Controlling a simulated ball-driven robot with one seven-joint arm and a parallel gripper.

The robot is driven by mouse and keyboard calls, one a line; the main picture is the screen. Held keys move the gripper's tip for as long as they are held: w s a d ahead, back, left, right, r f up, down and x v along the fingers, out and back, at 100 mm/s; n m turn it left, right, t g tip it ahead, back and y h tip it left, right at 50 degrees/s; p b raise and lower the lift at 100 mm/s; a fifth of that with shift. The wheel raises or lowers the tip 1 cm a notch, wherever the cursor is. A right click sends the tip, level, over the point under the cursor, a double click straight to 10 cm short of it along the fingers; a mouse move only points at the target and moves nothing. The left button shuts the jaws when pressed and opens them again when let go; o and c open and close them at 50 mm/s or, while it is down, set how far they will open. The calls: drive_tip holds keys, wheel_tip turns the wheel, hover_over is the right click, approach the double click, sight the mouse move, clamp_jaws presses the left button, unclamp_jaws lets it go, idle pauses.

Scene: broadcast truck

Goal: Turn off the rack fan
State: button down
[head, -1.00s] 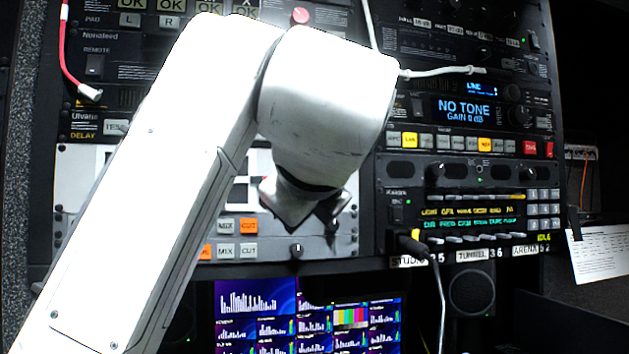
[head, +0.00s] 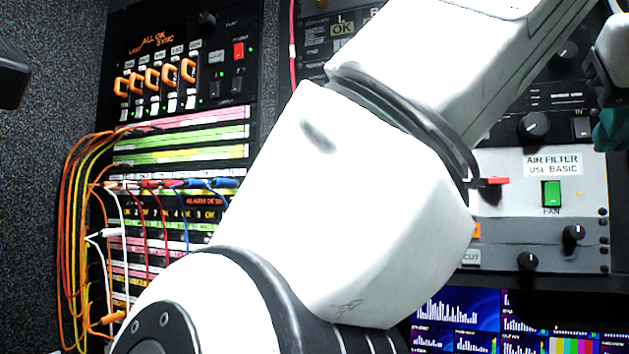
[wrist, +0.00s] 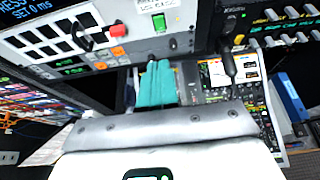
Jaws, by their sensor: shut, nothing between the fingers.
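The rack fan switch (head: 551,193) is a lit green rocker marked FAN, on a pale panel under an AIR FILTER label (head: 552,163) at the right of the head view. In the wrist view the green switch (wrist: 159,22) is at top centre. My gripper (wrist: 157,66) has teal fingers, closed together and empty. Its tips show just below the switch in the wrist view; I cannot tell the gap, but no contact is clear. In the head view only a bit of teal shows at the right edge, above and right of the switch.
A red lever or switch (head: 493,182) sits left of the fan switch. Black knobs (head: 573,233) are below it. Monitors (head: 455,312) are under the panel. A patch bay with hanging cables (head: 75,230) is at left. My arm hides the middle of the rack.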

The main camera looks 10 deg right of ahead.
drive_tip(key=b, duration=0.4)
approach(552, 185)
drive_tip(key=x, duration=0.2)
drive_tip(key=f+x, duration=0.1)
drive_tip(key=x, duration=0.2)
drive_tip(key=shift+f, duration=0.15)
drive_tip(key=shift+w+d, duration=0.35)
drive_tip(key=shift+w, duration=0.2)
drive_tip(key=shift+w+d+r+p, duration=0.2)
drive_tip(key=shift+r+p, duration=0.15)
drive_tip(key=shift+p, duration=0.35)
drive_tip(key=shift+f, duration=0.15)
drive_tip(key=shift+r+p, duration=0.85)
drive_tip(key=shift+p, duration=0.1)
